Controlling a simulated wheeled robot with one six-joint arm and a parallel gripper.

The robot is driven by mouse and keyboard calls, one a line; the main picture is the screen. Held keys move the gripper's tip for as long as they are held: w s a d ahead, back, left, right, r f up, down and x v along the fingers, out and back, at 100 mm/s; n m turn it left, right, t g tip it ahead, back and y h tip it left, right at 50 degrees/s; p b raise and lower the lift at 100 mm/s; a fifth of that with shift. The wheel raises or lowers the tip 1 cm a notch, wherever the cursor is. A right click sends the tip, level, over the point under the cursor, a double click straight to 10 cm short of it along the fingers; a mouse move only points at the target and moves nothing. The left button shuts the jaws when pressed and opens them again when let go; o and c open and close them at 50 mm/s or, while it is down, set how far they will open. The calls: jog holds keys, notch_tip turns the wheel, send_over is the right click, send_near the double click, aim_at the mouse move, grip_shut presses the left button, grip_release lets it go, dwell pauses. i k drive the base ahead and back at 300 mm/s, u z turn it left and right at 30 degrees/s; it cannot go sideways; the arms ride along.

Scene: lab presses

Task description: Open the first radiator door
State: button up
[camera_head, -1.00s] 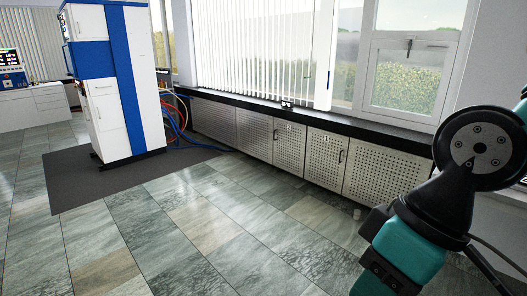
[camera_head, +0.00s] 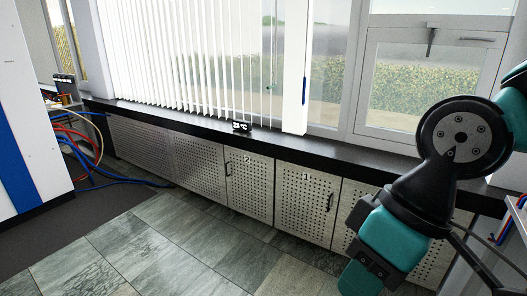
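A row of perforated metal radiator doors runs under the black window sill. The door marked 1 (camera_head: 304,207) is closed, right of centre, with a dark vertical handle (camera_head: 330,201) near its right edge. The door marked 2 (camera_head: 250,184) is just left of it, closed, with a handle (camera_head: 228,169) at its left edge. My teal and black arm covers part of the panels further right. My gripper is not in view.
The tiled floor (camera_head: 170,245) before the doors is clear.

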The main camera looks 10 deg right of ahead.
aim_at(307, 200)
jog(key=z, duration=0.1)
jog(key=i, duration=1.7)
jog(key=z, duration=0.1)
